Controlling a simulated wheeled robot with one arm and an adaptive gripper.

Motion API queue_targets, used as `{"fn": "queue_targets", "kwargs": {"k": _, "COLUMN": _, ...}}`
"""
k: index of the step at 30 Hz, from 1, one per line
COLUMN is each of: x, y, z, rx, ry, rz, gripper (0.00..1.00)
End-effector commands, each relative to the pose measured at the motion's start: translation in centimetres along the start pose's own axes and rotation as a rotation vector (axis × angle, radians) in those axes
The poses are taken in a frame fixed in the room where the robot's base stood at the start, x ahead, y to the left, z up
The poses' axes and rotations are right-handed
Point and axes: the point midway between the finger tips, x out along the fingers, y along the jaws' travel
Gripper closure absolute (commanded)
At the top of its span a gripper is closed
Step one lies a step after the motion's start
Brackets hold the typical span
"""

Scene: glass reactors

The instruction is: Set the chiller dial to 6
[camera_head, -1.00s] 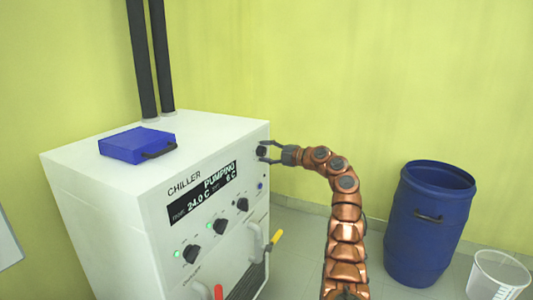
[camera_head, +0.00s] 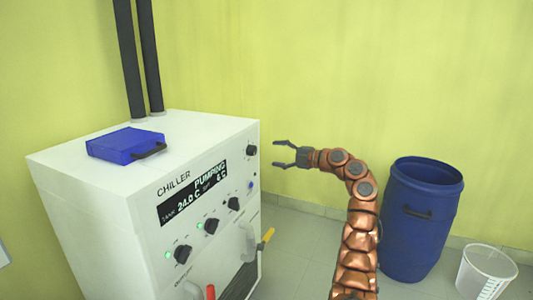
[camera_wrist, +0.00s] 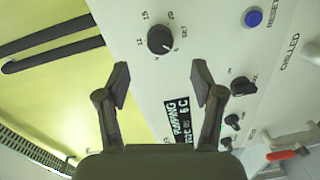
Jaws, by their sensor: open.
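The white chiller (camera_head: 95,215) stands at the left in the head view. Its display (camera_head: 192,193) reads PUMPING, 24.0 C and, under a set label, 6 C. The round black dial (camera_head: 251,150) is at the panel's upper right; in the wrist view the dial (camera_wrist: 160,39) has numbers around it, including 15 and 20, and a SET label. My gripper (camera_head: 284,153) is open and empty, to the right of the dial and apart from it. In the wrist view my gripper (camera_wrist: 161,80) shows its two fingers spread, with the dial beyond their tips.
Several black knobs (camera_head: 211,226), a blue reset button (camera_wrist: 253,18) and yellow (camera_head: 267,237) and red (camera_head: 210,292) handles are on the chiller front. A blue case (camera_head: 125,146) lies on top. A blue barrel (camera_head: 412,235) and a clear bucket (camera_head: 487,272) stand at right.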

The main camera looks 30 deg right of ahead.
Motion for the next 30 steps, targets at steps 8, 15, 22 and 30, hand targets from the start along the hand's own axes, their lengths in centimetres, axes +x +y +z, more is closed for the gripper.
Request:
{"fn": "queue_targets", "kwargs": {"k": 8, "x": -2.8, "y": 0.0, "z": 0.0, "rx": 0.000, "ry": 0.000, "rz": 0.001, "gripper": 0.33}}
{"fn": "queue_targets", "kwargs": {"k": 15, "x": -3.1, "y": 0.0, "z": 0.0, "rx": 0.000, "ry": 0.000, "rz": 0.001, "gripper": 0.33}}
{"fn": "queue_targets", "kwargs": {"k": 22, "x": -3.1, "y": 0.0, "z": 0.0, "rx": 0.000, "ry": 0.000, "rz": 0.001, "gripper": 0.33}}
{"fn": "queue_targets", "kwargs": {"k": 30, "x": -3.0, "y": 0.0, "z": -0.1, "rx": 0.000, "ry": 0.001, "rz": 0.001, "gripper": 0.33}}
